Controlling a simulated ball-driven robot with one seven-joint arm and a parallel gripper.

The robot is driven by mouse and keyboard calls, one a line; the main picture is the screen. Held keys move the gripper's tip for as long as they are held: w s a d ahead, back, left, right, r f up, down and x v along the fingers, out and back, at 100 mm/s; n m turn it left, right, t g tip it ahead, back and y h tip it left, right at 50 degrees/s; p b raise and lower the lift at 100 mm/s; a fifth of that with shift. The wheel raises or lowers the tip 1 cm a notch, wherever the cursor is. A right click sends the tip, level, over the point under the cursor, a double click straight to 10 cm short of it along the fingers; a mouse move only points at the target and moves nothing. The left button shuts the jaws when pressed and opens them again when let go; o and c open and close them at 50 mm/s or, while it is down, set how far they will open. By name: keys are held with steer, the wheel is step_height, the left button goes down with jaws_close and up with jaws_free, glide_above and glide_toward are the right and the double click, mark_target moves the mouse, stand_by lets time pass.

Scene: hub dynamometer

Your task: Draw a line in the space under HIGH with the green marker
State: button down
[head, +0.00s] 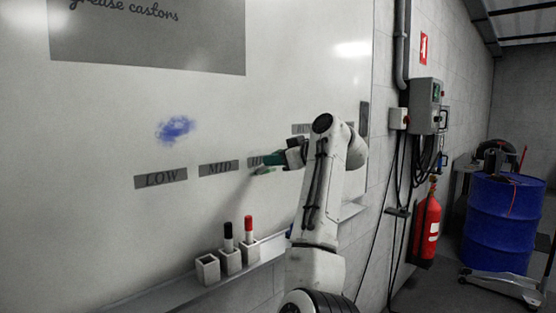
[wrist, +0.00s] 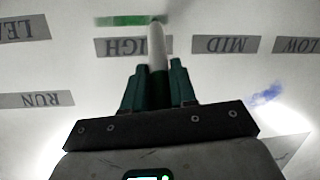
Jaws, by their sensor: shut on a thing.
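My gripper (wrist: 160,68) is shut on a marker (wrist: 157,46) with a pale body, its tip at the whiteboard (head: 110,120). A green line (wrist: 125,20) runs from the tip along one side of the HIGH label (wrist: 135,46) in the upside-down wrist view. In the head view this green mark (head: 264,171) lies just below the HIGH label (head: 254,162), which my gripper (head: 272,160) partly hides. The tip seems to touch the board at the line's end.
The LOW (head: 160,178) and MID (head: 218,168) labels are to the left, with a blue smudge (head: 175,129) above. White holders (head: 207,269) stand on the ledge, the left one empty, beside black (head: 228,236) and red (head: 248,229) markers. A fire extinguisher (head: 426,225) hangs right.

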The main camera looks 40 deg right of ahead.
steer(key=shift+a, duration=0.45)
steer(key=shift+a, duration=0.1)
steer(key=shift+a, duration=0.55)
steer(key=shift+s, duration=0.1)
steer(key=a+f+b+v, duration=0.1)
steer(key=b+v, duration=0.1)
steer(key=v, duration=0.6)
steer(key=shift+s+d+f+b, duration=0.3)
steer(key=shift+s+f, duration=0.05)
steer(key=shift+s, duration=0.15)
stand_by(0.5)
